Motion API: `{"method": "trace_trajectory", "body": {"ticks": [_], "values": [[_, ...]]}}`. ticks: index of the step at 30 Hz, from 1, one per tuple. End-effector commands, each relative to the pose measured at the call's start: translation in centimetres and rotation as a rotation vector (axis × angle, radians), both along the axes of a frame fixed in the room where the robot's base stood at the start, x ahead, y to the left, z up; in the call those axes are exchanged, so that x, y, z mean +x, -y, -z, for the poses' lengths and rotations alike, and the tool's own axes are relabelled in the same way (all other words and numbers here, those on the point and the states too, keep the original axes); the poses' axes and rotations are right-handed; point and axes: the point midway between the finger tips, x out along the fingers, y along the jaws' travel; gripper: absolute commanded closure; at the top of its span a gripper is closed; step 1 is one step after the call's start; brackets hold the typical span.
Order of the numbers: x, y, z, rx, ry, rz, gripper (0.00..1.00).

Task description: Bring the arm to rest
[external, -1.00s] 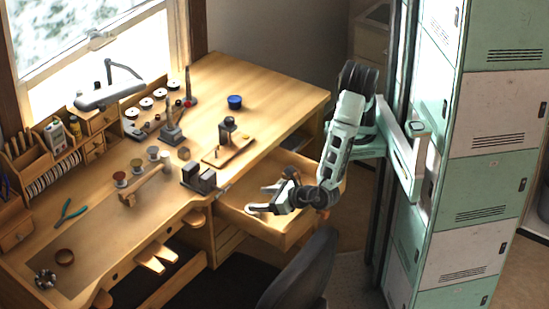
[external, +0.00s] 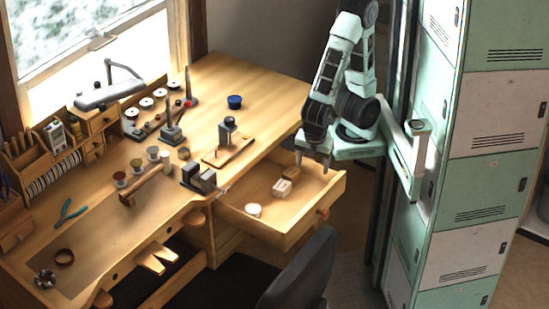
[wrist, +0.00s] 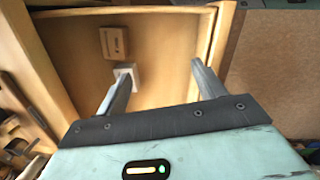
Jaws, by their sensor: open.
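My gripper (external: 313,162) points down over the far right part of the open drawer (external: 278,238), with my arm folded up beside the green lockers. Its two fingers stand apart with nothing held between them; they also show in the wrist view (wrist: 161,68). A small pale box (external: 282,188) and a brown box (external: 291,174) lie in the drawer; the brown box (wrist: 114,42) and pale box (wrist: 125,70) show in the wrist view, the pale one partly behind the left finger. A white round item (external: 254,210) lies nearer the drawer's left side.
The wooden workbench (external: 270,85) carries several tools, a lamp (external: 110,93) and a blue pot (external: 235,102). Green and white lockers (external: 485,180) stand to the right. A dark chair (external: 300,272) is in front of the drawer. Floor shows between drawer and lockers.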

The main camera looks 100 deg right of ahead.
Motion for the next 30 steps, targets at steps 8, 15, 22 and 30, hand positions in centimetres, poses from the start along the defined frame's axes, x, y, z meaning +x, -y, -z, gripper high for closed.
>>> {"method": "trace_trajectory", "body": {"ticks": [8,15,22,30], "values": [[-2.1,-0.4,-0.7,0.165,0.010,0.344,0.31],[-2.1,-0.4,-0.7,0.167,0.009,0.349,0.31],[-2.1,-0.4,-3.0,0.166,0.008,0.346,0.31],[-2.1,-0.4,-5.9,0.166,0.008,0.344,0.31]]}}
